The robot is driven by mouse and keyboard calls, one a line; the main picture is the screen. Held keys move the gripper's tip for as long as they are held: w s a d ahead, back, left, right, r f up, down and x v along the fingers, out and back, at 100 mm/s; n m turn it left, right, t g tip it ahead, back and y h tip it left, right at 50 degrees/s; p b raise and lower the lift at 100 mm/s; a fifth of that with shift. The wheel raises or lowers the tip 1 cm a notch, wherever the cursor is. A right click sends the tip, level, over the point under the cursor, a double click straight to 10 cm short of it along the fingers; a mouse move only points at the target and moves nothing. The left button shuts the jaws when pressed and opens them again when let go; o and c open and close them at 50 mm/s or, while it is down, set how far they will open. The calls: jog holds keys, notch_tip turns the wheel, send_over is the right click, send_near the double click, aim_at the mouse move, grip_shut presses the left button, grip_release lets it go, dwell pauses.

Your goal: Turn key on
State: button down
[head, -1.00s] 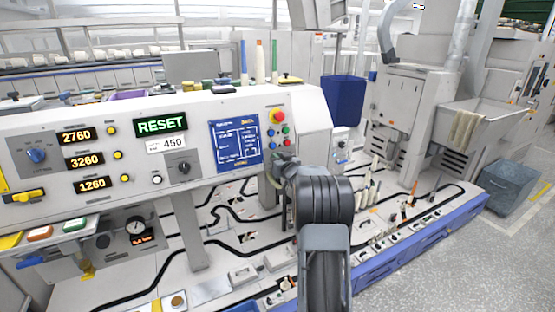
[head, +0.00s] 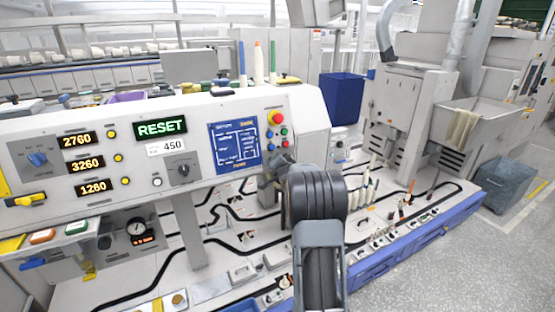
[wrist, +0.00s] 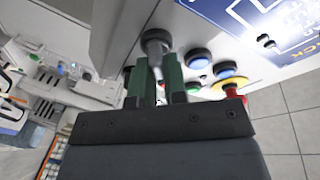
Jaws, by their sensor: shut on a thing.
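The key switch (wrist: 155,38) is a dark grey round piece on the light panel in the wrist view. My gripper (wrist: 158,75) has two green fingers reaching up to it, one on each side, and is shut on the key. The small part between the fingertips is mostly covered, so its turn angle is hard to read. In the head view my gripper (head: 275,165) is at the panel's lower right, below the buttons, and my arm hides much of it and the key.
A yellow-ringed red button (head: 275,117) and several coloured buttons sit just above the gripper. Machine parts lie below; open floor is at right.

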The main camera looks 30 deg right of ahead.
jog(key=shift+m+h, duration=0.3)
jog(key=shift+m, duration=0.6)
jog(key=shift+m+g+p, duration=0.3)
jog(key=c, duration=1.2)
grip_release()
jog(key=shift+f, duration=0.1)
jog(key=shift+o, duration=0.2)
jog(key=shift+s, duration=0.1)
jog(key=b+v, duration=0.3)
jog(key=v, duration=1)
jog(key=shift+s, duration=0.35)
